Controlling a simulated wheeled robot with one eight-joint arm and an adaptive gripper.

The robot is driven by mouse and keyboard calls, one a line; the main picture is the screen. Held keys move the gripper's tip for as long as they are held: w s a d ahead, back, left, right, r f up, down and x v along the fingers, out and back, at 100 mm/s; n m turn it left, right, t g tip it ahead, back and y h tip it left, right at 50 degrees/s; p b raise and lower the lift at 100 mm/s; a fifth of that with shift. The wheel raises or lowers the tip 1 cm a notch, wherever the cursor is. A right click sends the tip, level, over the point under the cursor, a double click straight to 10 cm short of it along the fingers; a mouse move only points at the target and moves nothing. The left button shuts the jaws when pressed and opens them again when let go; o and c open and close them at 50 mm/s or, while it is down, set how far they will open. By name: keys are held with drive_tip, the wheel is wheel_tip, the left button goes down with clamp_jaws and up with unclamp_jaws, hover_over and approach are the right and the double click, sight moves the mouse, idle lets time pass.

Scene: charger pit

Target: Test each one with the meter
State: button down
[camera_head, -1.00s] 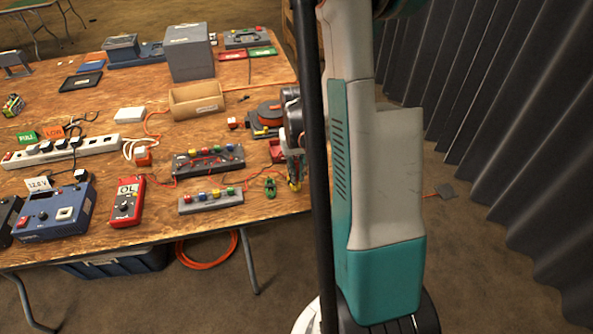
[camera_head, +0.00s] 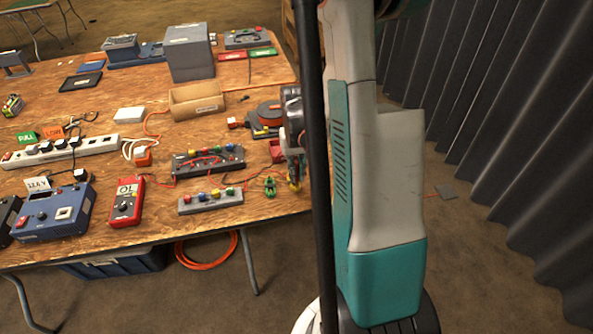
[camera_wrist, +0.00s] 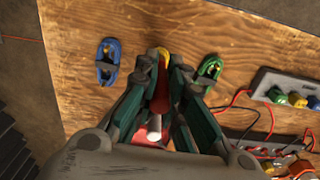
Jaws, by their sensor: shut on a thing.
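The red meter (camera_head: 126,202) lies on the wooden table with OL on its display. A blue clip (camera_wrist: 107,62) lies to the left of my gripper in the wrist view and a green clip (camera_wrist: 210,69) to the right. The green clip also shows in the head view (camera_head: 270,187).
A grey block with coloured knobs (camera_head: 211,200) and a black terminal block with red leads (camera_head: 208,160) lie left of my gripper. A cardboard box (camera_head: 196,102) and power strip (camera_head: 60,152) stand farther off.

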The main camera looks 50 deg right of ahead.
sight(297, 162)
drive_tip(key=shift+f+b, duration=0.9)
drive_tip(key=shift+b, duration=0.05)
idle(1.7)
drive_tip(key=c, duration=1.6)
unclamp_jaws()
drive_tip(key=o, duration=0.3)
drive_tip(key=shift+r, duration=0.1)
drive_tip(key=shift+r+p, duration=2.6)
drive_tip(key=shift+r, duration=1.1)
